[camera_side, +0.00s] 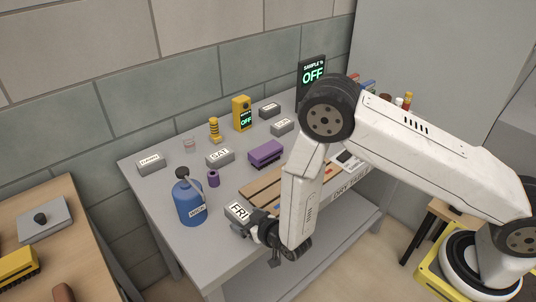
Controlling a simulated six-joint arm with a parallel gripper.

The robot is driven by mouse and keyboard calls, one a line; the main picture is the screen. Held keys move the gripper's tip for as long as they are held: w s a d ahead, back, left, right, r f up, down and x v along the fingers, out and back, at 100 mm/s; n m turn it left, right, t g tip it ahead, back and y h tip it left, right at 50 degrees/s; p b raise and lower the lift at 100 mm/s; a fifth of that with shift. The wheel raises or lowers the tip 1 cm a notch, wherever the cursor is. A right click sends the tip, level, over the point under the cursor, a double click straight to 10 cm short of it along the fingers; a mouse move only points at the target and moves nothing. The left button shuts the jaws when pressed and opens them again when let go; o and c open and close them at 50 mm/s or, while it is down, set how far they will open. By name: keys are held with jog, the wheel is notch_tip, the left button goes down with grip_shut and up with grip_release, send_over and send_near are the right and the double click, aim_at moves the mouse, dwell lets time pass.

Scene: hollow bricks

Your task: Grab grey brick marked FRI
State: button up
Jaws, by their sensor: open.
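The grey brick marked FRI (238,211) lies near the front edge of the grey table (150,202), right of the blue bottle. Its label faces the camera and its right end is hidden behind my gripper. My gripper (262,236) is open, low at the front edge, right beside or partly around the brick's right end. I cannot tell whether the jaws touch it. A grey brick marked SAT (220,158) lies farther back on the table. Other labelled grey bricks lie at the far left (150,164) and at the back (270,110).
A blue wash bottle (189,203) stands close left of the FRI brick. A wooden slatted rack (262,190) lies behind it. A purple block (265,152), a small purple spool (213,179) and a yellow device (242,114) stand farther back. The table's front left corner is clear.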

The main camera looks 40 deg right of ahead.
jog(key=shift+w+f, duration=0.25)
jog(key=shift+w, duration=0.35)
grip_shut()
